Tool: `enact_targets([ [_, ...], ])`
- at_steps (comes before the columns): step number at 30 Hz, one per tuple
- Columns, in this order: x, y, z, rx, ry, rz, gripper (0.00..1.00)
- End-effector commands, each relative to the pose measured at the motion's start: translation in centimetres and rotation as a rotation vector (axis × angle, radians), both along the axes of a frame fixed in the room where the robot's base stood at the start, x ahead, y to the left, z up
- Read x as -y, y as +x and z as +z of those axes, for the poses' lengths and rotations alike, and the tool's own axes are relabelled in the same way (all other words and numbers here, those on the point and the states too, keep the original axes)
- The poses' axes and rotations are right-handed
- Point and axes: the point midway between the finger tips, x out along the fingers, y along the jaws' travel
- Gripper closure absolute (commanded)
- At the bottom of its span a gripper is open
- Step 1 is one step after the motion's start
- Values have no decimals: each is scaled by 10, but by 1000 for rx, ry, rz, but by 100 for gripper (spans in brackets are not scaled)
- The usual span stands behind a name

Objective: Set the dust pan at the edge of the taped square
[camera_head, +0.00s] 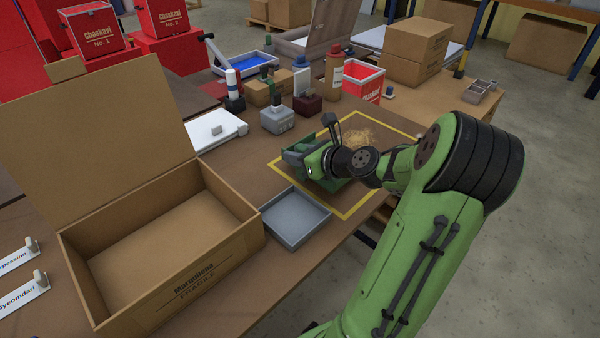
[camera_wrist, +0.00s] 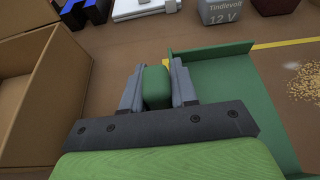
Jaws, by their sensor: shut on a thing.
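The green dust pan (camera_head: 332,185) is at the left side of the yellow taped square (camera_head: 362,206), partly hidden by my arm in the head view. My gripper (camera_wrist: 158,78) is shut on the pan's green handle, which shows between the two fingers. In the wrist view the pan (camera_wrist: 222,95) spreads to the right of the fingers, and the yellow tape (camera_wrist: 285,44) runs up to its far right edge. A pile of tan shavings (camera_head: 358,138) lies inside the square. I cannot tell whether the pan touches the table.
A grey tray (camera_head: 312,222) lies just left of the square. A large open cardboard box (camera_head: 212,258) stands further left. Battery blocks (camera_head: 277,120), bottles (camera_head: 333,72) and a red crate (camera_head: 362,82) stand behind the square. The table's front edge is close by.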

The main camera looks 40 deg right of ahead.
Motion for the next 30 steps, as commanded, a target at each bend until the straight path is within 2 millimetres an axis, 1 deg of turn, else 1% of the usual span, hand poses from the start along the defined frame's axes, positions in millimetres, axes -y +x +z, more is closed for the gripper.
enact_targets([
  [1, 0, 0, -15, 1, 3, -1, 100],
  [3, 0, 0, -31, 2, 3, -1, 100],
  [5, 0, 0, -39, 1, 2, -1, 100],
  [11, 0, 0, -36, 1, -1, -1, 100],
  [14, 0, 0, -38, 1, 0, 0, 100],
  [15, 0, 0, -39, 0, 0, -1, 71],
  [20, 0, 0, -38, 0, 0, -1, 47],
  [27, 0, 0, -38, 1, -1, -1, 47],
  [29, 0, 0, -35, 1, -3, -1, 47],
  [30, 1, -4, -33, -1, -1, -3, 47],
])
